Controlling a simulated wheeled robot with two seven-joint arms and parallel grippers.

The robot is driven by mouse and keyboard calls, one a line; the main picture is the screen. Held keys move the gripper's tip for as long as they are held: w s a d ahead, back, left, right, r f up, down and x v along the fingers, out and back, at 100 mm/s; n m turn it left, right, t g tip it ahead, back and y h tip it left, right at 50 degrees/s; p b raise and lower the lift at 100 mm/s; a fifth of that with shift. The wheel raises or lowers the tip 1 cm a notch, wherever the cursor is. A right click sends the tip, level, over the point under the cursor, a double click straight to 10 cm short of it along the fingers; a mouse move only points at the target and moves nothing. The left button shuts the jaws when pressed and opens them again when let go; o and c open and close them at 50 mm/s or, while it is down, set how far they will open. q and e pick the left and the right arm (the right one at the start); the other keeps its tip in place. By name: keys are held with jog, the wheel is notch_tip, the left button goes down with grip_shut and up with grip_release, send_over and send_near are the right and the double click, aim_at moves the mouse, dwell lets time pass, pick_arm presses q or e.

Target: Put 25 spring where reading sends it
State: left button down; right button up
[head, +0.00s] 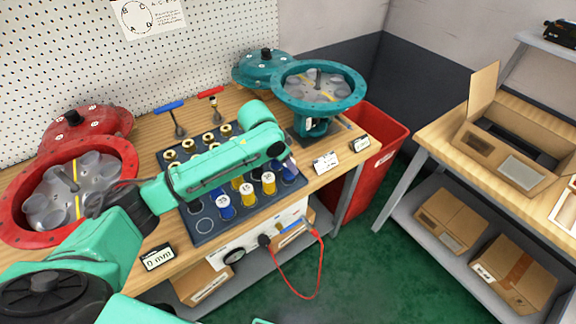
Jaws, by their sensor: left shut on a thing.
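My left gripper (287,162) is over the right end of the dark tray (205,229), mostly hidden by my own wrist. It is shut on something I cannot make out. Blue and yellow springs with white labelled tops stand in the tray; a blue one (224,207) and two yellow ones (248,194) (268,184) show near its front. Their labels are too small to read. A small display (158,257) at the bench's front left reads 0 mm. A red open actuator housing (28,183) is at left and a teal one (319,85) at back right. My right gripper is not in view.
Lids, red (87,125) and teal (264,67), lie behind the housings. Small signs (326,161) (360,144) sit at the front right. A red bin (385,135) stands beside the bench.

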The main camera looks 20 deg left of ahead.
pick_arm(q)
jog(key=shift+s+f, duration=0.15)
jog(key=shift+f, duration=0.6)
jog(key=shift+c, duration=2.2)
grip_release()
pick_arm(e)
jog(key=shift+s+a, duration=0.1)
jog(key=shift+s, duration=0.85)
pick_arm(q)
jog(key=v, duration=1.2)
jog(key=shift+b, duration=0.3)
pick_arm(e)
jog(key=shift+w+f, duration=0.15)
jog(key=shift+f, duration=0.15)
